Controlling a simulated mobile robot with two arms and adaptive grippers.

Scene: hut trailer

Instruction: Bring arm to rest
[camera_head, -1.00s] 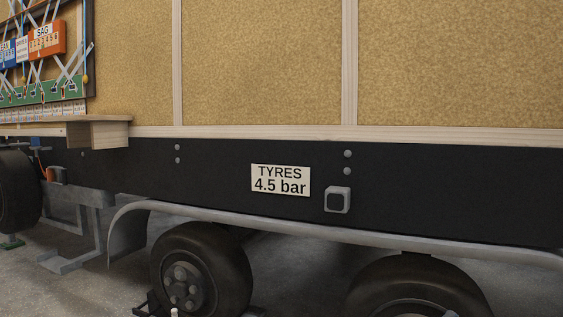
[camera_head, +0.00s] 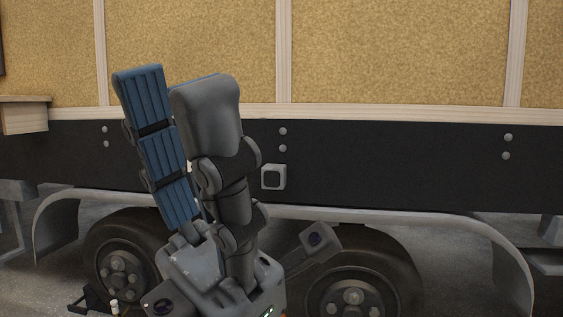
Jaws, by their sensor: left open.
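My left gripper (camera_head: 173,82) stands up in the middle left of the head view, its fingers pointing upward. One finger shows its ribbed blue pad; the other shows its grey back with a thin blue edge. The fingers are apart and I see nothing held between them. The gripper is in front of the trailer's black side beam (camera_head: 400,165) and hides part of it. My right gripper is not in view.
The hut trailer has tan wall panels (camera_head: 395,50) above the beam. A grey square fitting (camera_head: 273,177) sits on the beam. Below are a curved mudguard (camera_head: 480,222), a left wheel (camera_head: 122,275) and a right wheel (camera_head: 354,300). A wooden ledge (camera_head: 25,116) juts out at left.

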